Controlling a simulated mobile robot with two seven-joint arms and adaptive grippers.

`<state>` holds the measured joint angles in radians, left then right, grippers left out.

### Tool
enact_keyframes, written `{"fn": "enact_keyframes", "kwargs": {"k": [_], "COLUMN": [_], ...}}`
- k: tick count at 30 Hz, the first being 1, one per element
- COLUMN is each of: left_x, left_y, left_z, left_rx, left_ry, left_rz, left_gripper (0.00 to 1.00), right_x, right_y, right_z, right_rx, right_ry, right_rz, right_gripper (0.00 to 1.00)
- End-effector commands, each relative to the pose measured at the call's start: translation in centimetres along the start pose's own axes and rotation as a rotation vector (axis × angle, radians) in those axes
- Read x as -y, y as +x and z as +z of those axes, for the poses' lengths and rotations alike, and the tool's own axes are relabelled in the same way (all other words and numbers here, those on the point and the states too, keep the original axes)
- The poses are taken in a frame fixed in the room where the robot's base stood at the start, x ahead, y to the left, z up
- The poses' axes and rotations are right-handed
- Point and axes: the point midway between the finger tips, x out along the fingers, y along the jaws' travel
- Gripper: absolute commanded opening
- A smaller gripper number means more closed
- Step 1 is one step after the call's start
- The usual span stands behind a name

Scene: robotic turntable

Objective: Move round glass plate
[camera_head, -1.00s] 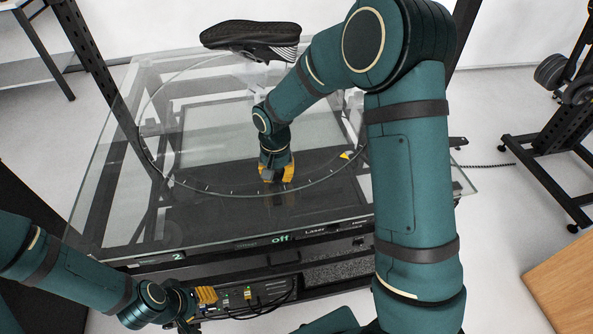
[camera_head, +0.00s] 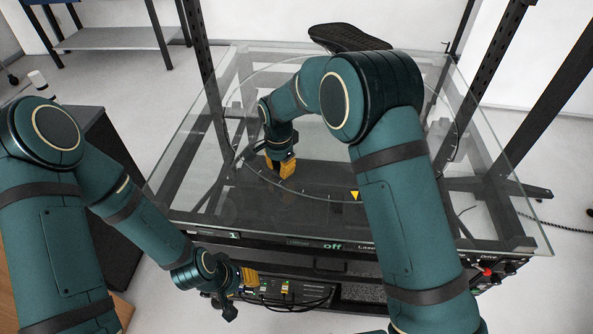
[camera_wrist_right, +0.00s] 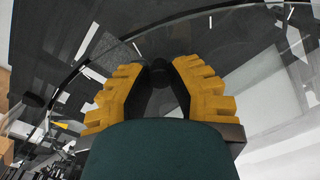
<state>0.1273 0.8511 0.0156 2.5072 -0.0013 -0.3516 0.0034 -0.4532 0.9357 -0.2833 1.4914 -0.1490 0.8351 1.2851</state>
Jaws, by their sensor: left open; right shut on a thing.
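The round glass plate (camera_head: 325,182) lies flat on the glass-topped turntable, with a marked rim and a yellow triangle at its front. My left gripper (camera_head: 245,281) is open and empty, low in front of the turntable.
The turntable frame (camera_head: 290,240) has a front panel showing "off" and "1", with a red button at its right. Cables and equipment (camera_head: 288,291) sit below. Dark uprights stand around it, and a grey shelf (camera_head: 110,38) is at the back left.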

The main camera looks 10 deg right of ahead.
Motion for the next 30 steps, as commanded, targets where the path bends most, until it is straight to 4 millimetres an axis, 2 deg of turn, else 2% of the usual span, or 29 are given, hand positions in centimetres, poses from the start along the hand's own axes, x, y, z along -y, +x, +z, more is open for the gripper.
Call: {"fn": "enact_keyframes", "kwargs": {"k": [6,12,29,30], "left_x": [-0.2,-0.3,-0.3,-0.3], "left_y": [-0.5,-0.7,-0.7,-0.7], "left_z": [0.1,0.1,0.1,0.1], "left_rx": [0.003,0.004,0.004,0.004], "left_ry": [0.000,0.000,0.000,0.000], "left_rz": [0.000,0.000,0.000,0.000], "left_gripper": [0.47,0.47,0.47,0.47], "right_x": [2.4,3.6,4.1,4.1], "right_y": [0.1,0.2,0.2,0.2], "right_z": [0.6,0.8,0.8,0.8], "right_rx": [0.002,0.001,0.002,0.002], "right_ry": [0.064,0.098,0.113,0.113], "right_rz": [0.003,0.004,0.003,0.003], "right_gripper": [0.00,0.00,0.00,0.34]}}
